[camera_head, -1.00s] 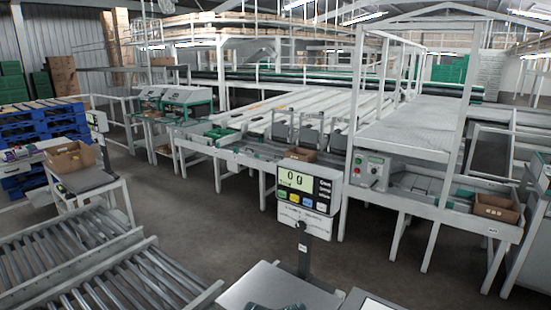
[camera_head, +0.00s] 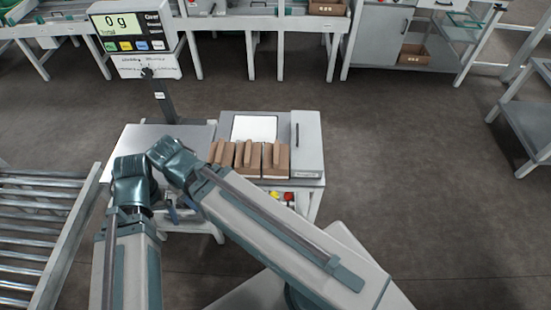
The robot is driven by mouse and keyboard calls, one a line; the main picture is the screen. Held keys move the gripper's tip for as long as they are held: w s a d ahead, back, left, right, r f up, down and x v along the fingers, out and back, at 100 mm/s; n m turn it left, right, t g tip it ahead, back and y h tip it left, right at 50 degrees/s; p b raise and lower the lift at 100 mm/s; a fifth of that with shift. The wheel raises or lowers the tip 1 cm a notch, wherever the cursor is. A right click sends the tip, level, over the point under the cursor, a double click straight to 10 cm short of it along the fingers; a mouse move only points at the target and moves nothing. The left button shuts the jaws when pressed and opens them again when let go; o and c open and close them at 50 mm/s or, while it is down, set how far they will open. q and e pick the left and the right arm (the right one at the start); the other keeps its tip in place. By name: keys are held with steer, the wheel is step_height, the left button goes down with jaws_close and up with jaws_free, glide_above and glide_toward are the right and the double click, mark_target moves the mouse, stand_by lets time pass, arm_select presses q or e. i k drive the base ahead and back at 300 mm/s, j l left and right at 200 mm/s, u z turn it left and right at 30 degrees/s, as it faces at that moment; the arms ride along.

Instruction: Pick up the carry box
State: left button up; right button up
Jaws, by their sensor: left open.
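Brown cardboard carry boxes (camera_head: 275,162) with raised ridge-like tops stand side by side in a row on the front of a small bench, right of the weighing scale. Their lower left parts are partly covered by my arm. My left gripper (camera_head: 172,207) is open and lies low to the left of the boxes, apart from them. It is largely hidden by my own wrist and arm links, so its fingertips are hard to make out. My right gripper cannot be made out in this view.
The scale's plate (camera_head: 160,138) lies left of the boxes, with its display (camera_head: 132,28) reading 0 g on a post. A grey unit (camera_head: 307,143) stands right of them. A roller conveyor (camera_head: 40,235) is at left. The floor (camera_head: 430,190) at right is clear.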

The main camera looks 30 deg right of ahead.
mark_target(277, 160)
steer(key=i+j+z, duration=0.1)
steer(key=j+z, duration=0.6)
steer(key=z, duration=0.15)
steer(key=j+z, duration=0.4)
